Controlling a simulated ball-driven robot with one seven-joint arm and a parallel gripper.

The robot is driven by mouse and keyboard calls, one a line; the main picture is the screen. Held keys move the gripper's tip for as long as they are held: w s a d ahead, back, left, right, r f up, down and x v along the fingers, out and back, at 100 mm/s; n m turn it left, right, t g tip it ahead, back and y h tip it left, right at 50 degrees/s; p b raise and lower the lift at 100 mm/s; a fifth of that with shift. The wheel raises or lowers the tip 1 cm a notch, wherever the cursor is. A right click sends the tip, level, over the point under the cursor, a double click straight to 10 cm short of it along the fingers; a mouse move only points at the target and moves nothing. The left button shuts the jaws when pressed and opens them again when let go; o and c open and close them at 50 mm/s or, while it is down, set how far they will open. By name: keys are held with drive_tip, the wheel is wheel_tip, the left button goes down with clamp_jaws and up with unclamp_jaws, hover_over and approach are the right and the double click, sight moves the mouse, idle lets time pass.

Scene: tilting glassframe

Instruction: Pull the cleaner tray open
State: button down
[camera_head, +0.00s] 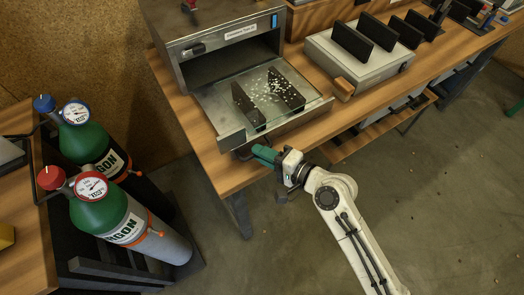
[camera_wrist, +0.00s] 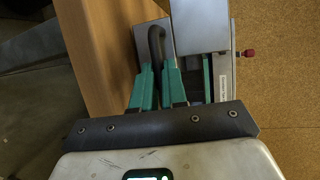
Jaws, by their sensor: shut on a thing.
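The cleaner (camera_head: 220,45) is a grey metal box on the wooden bench in the head view, with a label and a blue panel. Its tray (camera_head: 232,132) stands well out of the box's open front. Two dark upright plates (camera_head: 288,90) and scattered pale bits show in it. My gripper (camera_head: 262,153) is at the tray's front, its green fingers shut on the dark curved tray handle (camera_head: 242,153). In the wrist view the green fingers (camera_wrist: 158,68) close around this handle (camera_wrist: 156,40). The exact contact is partly hidden in the head view.
A pale box with dark upright plates (camera_head: 358,65) stands on the bench to the right of the tray. Two green argon cylinders (camera_head: 103,205) stand at the left. The bench edge runs beneath the tray. Open floor (camera_head: 440,190) lies to the right of my arm.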

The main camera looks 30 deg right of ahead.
drive_tip(key=c, duration=1.2)
unclamp_jaws()
drive_tip(key=b+v, duration=0.2)
drive_tip(key=v, duration=0.8)
drive_tip(key=shift+s+d, duration=0.2)
drive_tip(key=shift+s, duration=0.15)
drive_tip(key=s+a+f+n+g+h, duration=0.2)
drive_tip(key=s+f+n+g, duration=0.3)
drive_tip(key=f+n+g, duration=0.35)
drive_tip(key=s+d+f+n+g+h, duration=0.1)
drive_tip(key=s, duration=0.2)
drive_tip(key=s+d+n+g+h, duration=0.2)
drive_tip(key=s+d+f+n+g+h, duration=0.1)
drive_tip(key=s+d+n+g, duration=0.1)
drive_tip(key=s, duration=0.1)
drive_tip(key=shift+s+f+n, duration=0.25)
drive_tip(key=shift+s+f, duration=0.1)
drive_tip(key=shift+s, duration=0.05)
